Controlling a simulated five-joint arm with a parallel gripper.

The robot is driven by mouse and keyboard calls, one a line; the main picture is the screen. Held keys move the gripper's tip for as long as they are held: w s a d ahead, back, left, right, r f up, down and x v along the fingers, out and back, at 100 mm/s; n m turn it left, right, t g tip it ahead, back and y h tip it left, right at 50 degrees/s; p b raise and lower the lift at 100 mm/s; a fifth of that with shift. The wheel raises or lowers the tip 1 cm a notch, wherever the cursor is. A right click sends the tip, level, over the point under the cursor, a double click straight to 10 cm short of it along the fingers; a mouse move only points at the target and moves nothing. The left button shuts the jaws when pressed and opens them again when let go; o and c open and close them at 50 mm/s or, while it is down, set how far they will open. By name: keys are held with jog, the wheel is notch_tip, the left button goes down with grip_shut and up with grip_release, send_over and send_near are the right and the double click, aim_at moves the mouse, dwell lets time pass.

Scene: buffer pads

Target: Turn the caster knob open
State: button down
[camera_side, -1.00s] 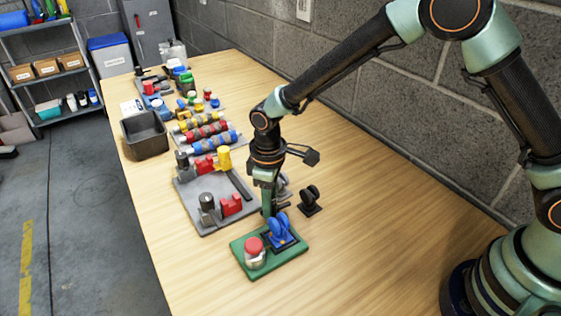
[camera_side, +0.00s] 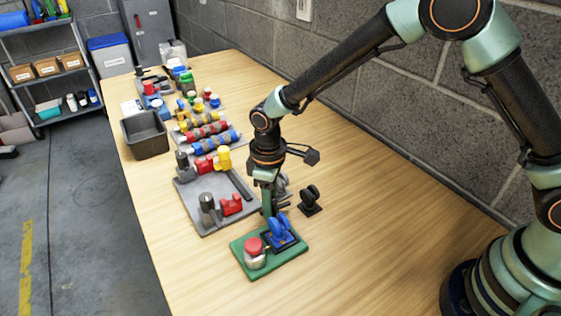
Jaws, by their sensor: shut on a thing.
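A blue caster (camera_side: 283,237) stands on a dark blue plate on a green pad (camera_side: 292,261). A red-topped round button or knob with a pale base (camera_side: 254,252) stands on the same pad, in front and to the left. My gripper (camera_side: 268,213) points down at the back left of the blue caster and is shut on a part of it. The fingertips and the exact part between them are too small to make out.
A grey tray (camera_side: 214,221) with red, yellow and dark parts lies close to the left. A black caster (camera_side: 310,201) stands to the right. A dark bin (camera_side: 146,135) and several coloured parts stand farther back. The table's right side is clear.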

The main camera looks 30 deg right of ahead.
jog(key=c, duration=0.5)
grip_release()
notch_tip(320, 180, up, 12)
jog(key=shift+r, duration=0.1)
dwell(0.3)
